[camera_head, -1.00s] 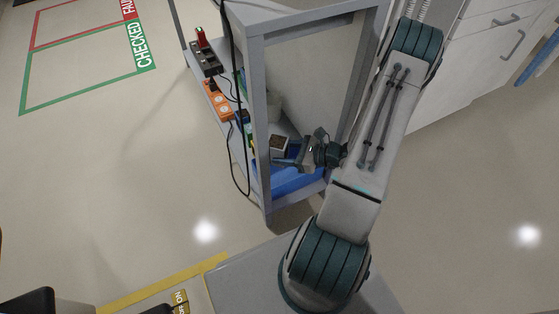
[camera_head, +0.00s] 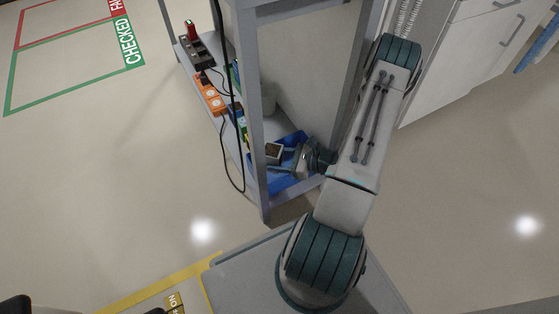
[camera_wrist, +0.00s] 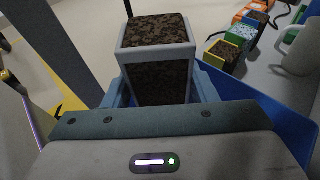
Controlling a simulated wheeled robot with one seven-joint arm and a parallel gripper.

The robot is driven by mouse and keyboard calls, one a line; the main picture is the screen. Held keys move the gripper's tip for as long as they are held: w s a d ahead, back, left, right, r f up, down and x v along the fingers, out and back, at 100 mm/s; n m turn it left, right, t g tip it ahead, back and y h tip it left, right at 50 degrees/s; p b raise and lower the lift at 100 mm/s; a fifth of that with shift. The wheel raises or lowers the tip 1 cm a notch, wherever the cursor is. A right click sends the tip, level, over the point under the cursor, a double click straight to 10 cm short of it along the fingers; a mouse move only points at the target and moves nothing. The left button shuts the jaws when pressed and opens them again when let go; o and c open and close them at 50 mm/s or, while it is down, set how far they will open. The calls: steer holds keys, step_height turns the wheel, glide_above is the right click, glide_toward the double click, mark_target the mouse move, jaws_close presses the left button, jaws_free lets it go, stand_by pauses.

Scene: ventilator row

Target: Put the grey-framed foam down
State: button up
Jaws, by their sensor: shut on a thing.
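The grey-framed foam (camera_wrist: 157,55) is a block of dark, speckled foam in a light grey frame. It stands out ahead of my gripper (camera_wrist: 160,92) in the wrist view, with the light-blue fingers shut on its sides. In the head view the foam (camera_head: 273,152) shows small at my gripper (camera_head: 284,158), inside the cart's lower level. It is over or in a blue tray (camera_head: 281,187). The tray's blue surface (camera_wrist: 275,118) also shows in the wrist view. Whether the foam's underside touches the tray is hidden.
A yellow-framed foam (camera_wrist: 222,53) and several other coloured frames stand in a row at the right in the wrist view. A grey cup (camera_wrist: 301,47) is beside them. Cart posts (camera_head: 257,130), a hanging black cable and an orange power strip (camera_head: 209,93) border the space.

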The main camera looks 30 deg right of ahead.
steer(key=shift+f+b, duration=0.45)
steer(key=shift+f, duration=0.15)
steer(key=o, duration=1.1)
steer(key=shift+c, duration=0.2)
steer(key=shift+r, duration=0.1)
steer(key=shift+r, duration=0.2)
steer(key=p+v, duration=0.5)
steer(key=v, duration=0.7)
steer(key=shift+r, duration=0.35)
